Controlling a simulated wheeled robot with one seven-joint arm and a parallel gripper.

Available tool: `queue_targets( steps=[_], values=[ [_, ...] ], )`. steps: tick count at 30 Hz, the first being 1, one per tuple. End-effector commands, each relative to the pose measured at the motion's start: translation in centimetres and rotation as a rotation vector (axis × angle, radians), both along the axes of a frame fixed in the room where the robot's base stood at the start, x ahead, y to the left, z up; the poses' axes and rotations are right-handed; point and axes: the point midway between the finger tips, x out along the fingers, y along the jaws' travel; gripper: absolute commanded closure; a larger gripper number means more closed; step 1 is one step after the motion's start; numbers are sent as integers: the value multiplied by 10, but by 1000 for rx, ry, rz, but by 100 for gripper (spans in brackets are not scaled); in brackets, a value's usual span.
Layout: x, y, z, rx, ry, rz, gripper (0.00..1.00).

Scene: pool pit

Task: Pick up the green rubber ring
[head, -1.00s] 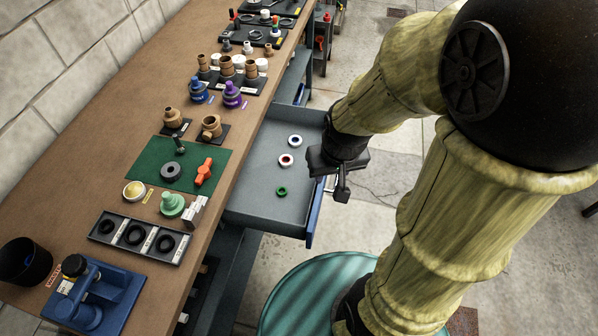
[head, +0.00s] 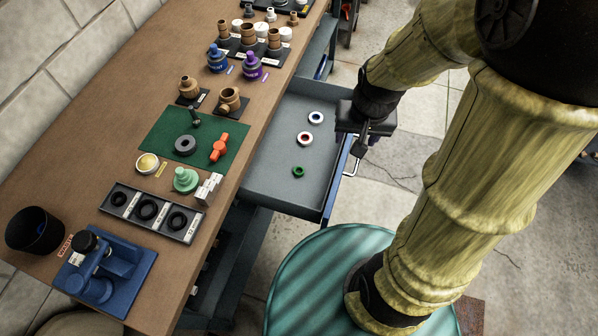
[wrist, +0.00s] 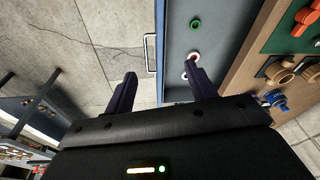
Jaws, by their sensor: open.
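The green rubber ring (head: 298,171) lies flat in the open grey drawer (head: 262,180), at the near end, below two other rings. In the wrist view the green ring (wrist: 195,24) shows near the top of the drawer, beyond my fingertips. My gripper (head: 362,150) is above the drawer's right front edge, apart from the ring and to its right. In the wrist view my gripper (wrist: 160,80) has its two dark fingers spread, with nothing between them but floor and the drawer's front edge.
A red-and-white ring (head: 304,139) and a blue-and-white ring (head: 316,118) lie in the same drawer. The drawer handle (head: 352,160) sticks out to the right. The workbench (head: 60,190) on the left holds fittings, a green mat (head: 160,142) and a black tray of rings (head: 186,236).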

Motion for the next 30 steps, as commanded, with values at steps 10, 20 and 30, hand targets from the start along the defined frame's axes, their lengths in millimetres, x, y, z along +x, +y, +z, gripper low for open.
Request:
queue_targets(
  steps=[10, 20, 30],
  values=[
    [86, 84, -97, 47, 153, -380, 44],
    [109, 122, -132, 34, 190, -545, 44],
    [108, 121, -138, 33, 192, -542, 44]
  ],
)
